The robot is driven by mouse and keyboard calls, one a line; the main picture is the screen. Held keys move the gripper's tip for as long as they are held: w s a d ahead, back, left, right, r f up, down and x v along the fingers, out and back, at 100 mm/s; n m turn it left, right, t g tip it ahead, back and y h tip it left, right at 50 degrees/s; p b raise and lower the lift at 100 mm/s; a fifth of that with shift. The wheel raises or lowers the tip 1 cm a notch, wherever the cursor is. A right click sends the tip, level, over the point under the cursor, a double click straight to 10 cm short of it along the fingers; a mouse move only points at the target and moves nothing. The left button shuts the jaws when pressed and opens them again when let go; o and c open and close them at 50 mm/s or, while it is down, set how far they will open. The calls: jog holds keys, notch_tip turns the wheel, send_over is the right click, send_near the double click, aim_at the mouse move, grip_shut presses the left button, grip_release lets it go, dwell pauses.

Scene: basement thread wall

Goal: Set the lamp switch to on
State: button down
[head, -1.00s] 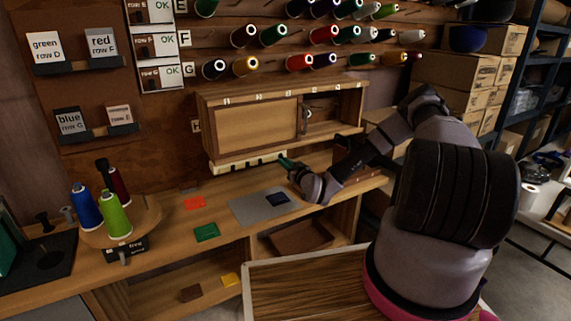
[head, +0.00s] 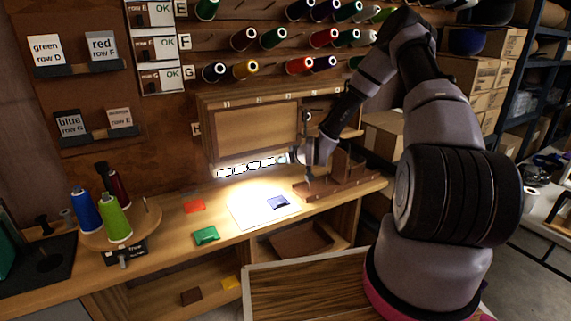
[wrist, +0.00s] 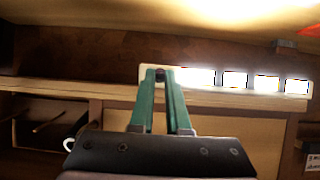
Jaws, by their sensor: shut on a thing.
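The lamp is a light strip (head: 250,165) under the wall cabinet; its panels glow white and the worktop below is brightly lit. In the wrist view the lit strip (wrist: 234,79) runs right from my fingertips. My gripper (head: 295,156) is at the strip's right end in the head view. In the wrist view my gripper's green fingers (wrist: 160,74) close at the tips around a small dark knob, the lamp switch (wrist: 160,75), at the strip's end. The fingers cover most of the switch, so its exact position is hidden.
The cabinet (head: 255,128) hangs just above the lamp. A wooden rack (head: 340,178) stands on the bench right of my gripper. Thread cones stand on a round turntable (head: 148,212) at the left.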

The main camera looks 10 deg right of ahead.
jog(key=shift+w+a+r+g+h, duration=0.1)
jog(key=shift+r+g+h, duration=0.15)
jog(key=shift+g, duration=0.4)
jog(key=shift+w+d+r+g+h, duration=0.1)
jog(key=shift+r+g+h, duration=0.1)
jog(key=shift+g, duration=0.4)
jog(key=shift+w+a+r+g+h, duration=0.1)
jog(key=shift+r+g+h, duration=0.15)
jog(key=shift+g, duration=0.4)
jog(key=c, duration=0.9)
grip_release()
jog(key=shift+r, duration=0.1)
jog(key=v, duration=1)
jog(key=shift+s+r, duration=0.2)
jog(key=shift+r, duration=0.1)
